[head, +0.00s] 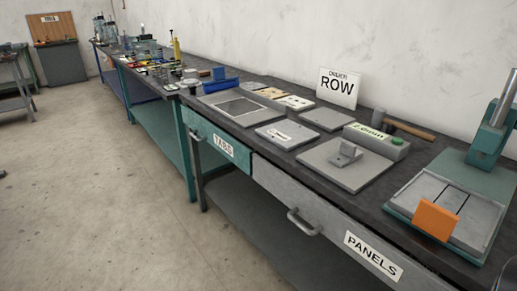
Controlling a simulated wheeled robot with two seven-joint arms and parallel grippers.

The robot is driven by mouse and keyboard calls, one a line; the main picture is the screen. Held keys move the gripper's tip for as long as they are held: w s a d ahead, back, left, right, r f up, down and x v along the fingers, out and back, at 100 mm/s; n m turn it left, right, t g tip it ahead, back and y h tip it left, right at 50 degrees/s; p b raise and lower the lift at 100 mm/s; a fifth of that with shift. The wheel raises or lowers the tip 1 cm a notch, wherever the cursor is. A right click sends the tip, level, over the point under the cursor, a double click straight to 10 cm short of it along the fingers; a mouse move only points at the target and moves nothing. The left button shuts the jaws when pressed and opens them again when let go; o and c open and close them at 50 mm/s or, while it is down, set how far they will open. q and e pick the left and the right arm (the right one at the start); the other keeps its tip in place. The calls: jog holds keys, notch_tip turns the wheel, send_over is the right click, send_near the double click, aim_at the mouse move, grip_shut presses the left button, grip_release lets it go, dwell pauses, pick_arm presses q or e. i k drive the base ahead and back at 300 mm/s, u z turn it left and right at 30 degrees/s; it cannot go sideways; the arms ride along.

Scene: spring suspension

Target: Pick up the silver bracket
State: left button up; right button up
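A small silver-grey bracket (345,153) stands on a flat grey plate (362,182) on the workbench, right of the picture's middle in the head view. It has a flat base and a raised block-like part. Nothing is touching it from above. Neither of my grippers shows in this view.
A teal press with an orange plate (436,221) stands right of the bracket. Behind the bracket are a long grey block with a green button (397,141) and a hammer (405,127). Flat grey trays lie to its left. A drawer marked PANELS (335,229) has a protruding handle.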

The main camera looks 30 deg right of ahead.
aim_at(348, 153)
jog(key=u, duration=0.3)
jog(key=i, duration=1.05)
jog(key=z, duration=1.9)
